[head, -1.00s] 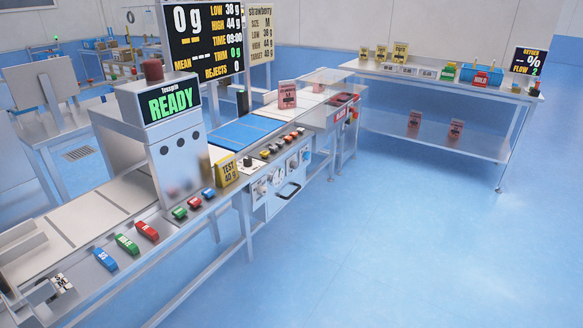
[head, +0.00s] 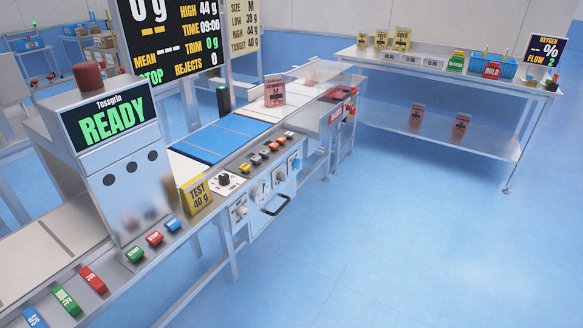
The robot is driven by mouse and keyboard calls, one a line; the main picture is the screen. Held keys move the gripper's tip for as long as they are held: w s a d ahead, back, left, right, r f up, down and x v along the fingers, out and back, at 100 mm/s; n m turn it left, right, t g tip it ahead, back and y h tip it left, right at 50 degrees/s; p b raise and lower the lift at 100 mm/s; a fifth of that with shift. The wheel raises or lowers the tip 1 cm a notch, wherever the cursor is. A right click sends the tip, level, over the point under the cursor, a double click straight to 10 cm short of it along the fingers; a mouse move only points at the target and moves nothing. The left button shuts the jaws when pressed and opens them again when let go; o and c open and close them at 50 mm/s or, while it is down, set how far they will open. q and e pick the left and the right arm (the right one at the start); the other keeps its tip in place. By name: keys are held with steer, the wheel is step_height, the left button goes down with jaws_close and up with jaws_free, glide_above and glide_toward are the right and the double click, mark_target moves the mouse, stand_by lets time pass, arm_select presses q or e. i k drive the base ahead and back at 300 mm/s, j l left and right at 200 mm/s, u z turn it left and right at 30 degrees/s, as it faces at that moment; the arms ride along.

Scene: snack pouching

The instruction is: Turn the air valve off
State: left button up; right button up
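The front panel (head: 272,196) below the conveyor's edge carries several controls. A small round gauge or dial (head: 260,191) sits near its middle. A blue knob or handle (head: 296,162) is at its right end, and a white plate with a dark control (head: 241,209) is at its left end. The labels are too small to read, so I cannot tell which control is the air valve or how it is set. A dark loop handle (head: 276,205) sticks out below them. Neither of my grippers is in view.
The checkweigher (head: 115,150) reads READY at the left. Colored buttons (head: 155,238) and a yellow test block (head: 196,194) line the front ledge. A side table (head: 440,75) with pouches and bins stands at the back right. The blue floor (head: 400,230) in front is clear.

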mark_target(296, 163)
steer(key=i+l+u, duration=0.2)
steer(key=u, duration=0.2)
steer(key=i+l+u, duration=0.15)
steer(key=l+u, duration=0.15)
steer(key=u, duration=0.15)
steer(key=i+l+u, duration=0.1)
steer(key=l, duration=0.4)
steer(key=i+l+u, duration=0.1)
steer(key=l, duration=0.4)
steer(key=i+l+u, duration=0.1)
steer(key=l, duration=0.45)
steer(key=i+l+u, duration=0.1)
steer(key=l, duration=0.4)
steer(key=i+l+u, duration=0.15)
steer(key=l, duration=0.4)
